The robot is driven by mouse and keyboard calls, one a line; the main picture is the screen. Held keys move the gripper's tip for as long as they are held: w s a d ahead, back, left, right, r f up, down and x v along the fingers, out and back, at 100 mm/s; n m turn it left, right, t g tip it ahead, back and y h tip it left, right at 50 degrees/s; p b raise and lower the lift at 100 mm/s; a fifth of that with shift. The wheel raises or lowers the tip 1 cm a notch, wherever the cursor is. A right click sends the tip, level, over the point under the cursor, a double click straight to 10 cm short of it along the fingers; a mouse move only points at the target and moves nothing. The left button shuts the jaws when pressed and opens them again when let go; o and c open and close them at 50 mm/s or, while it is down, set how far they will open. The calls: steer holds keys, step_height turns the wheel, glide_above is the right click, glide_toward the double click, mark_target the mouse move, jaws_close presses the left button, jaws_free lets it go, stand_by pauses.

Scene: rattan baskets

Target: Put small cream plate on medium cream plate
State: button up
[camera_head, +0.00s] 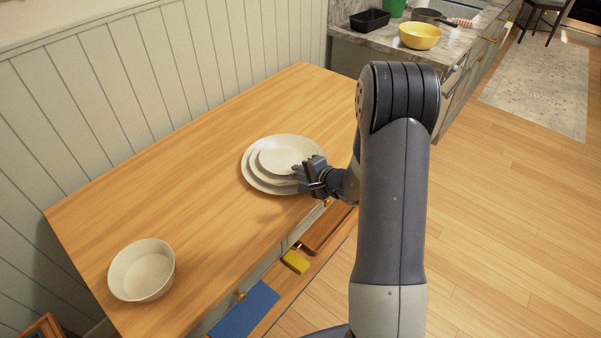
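The small cream plate (287,153) lies at the top of a stack of cream plates on the wooden table. The medium cream plate (255,166) shows as a rim under it, and a larger cream plate (250,182) shows as the lowest rim. The small plate sits toward the upper right of the stack, and I cannot tell whether it lies flat. My gripper (299,175) is at the right front edge of the stack, over or touching the plate rims. The fingers are small and dark, and their grip on a rim cannot be made out.
A cream bowl (142,271) stands at the near left of the table (200,170). The table between bowl and plates is clear. A blue item (245,311) and a yellow item (295,262) are below the table's front edge. A counter with a yellow bowl (419,36) stands behind.

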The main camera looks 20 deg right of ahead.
steer(key=shift+r+p, duration=0.15)
steer(key=shift+p, duration=0.15)
steer(key=b+v, duration=0.2)
steer(key=v, duration=1)
